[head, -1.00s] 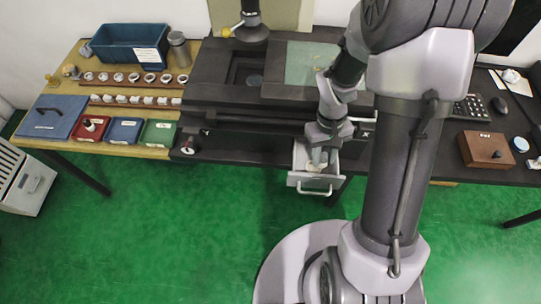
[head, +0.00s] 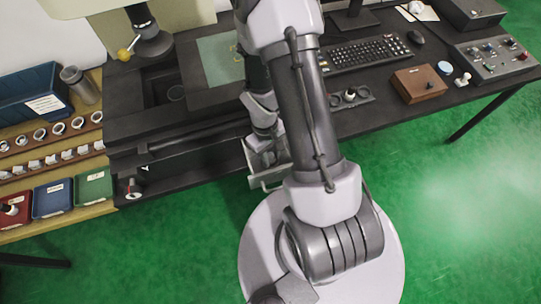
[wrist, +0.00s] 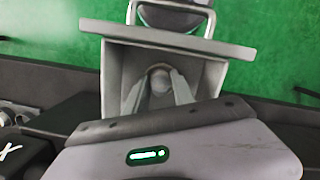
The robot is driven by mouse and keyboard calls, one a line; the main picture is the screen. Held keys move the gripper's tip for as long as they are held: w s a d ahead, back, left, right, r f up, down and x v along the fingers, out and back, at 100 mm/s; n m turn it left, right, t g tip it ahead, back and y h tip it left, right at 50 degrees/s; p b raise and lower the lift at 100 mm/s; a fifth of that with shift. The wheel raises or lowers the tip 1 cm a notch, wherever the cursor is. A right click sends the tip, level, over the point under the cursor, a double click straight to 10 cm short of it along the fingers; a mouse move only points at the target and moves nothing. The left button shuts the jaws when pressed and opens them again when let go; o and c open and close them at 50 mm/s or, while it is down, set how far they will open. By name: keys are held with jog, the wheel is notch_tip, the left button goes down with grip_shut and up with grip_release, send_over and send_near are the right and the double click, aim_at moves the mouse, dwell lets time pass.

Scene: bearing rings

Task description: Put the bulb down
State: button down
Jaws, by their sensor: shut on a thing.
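My gripper (wrist: 160,92) reaches down into an open grey drawer (wrist: 215,75) under the dark bench. Its two fingers are shut on a small pale rounded thing, which looks like the bulb (wrist: 160,74); only its top shows between the fingertips. I cannot tell whether it touches the drawer's floor. In the head view the drawer (head: 256,181) is mostly hidden by my arm, and the bulb cannot be seen there.
The drawer's walls and front panel stand close around my fingers. On the bench to the right are a keyboard (head: 362,54), a brown box (head: 418,85) and a control panel (head: 494,56). Labelled bins (head: 52,198) and rows of rings lie at left.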

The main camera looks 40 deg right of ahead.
jog(key=shift+f, duration=0.15)
jog(key=c, duration=1.1)
grip_release()
jog(key=shift+o, duration=0.2)
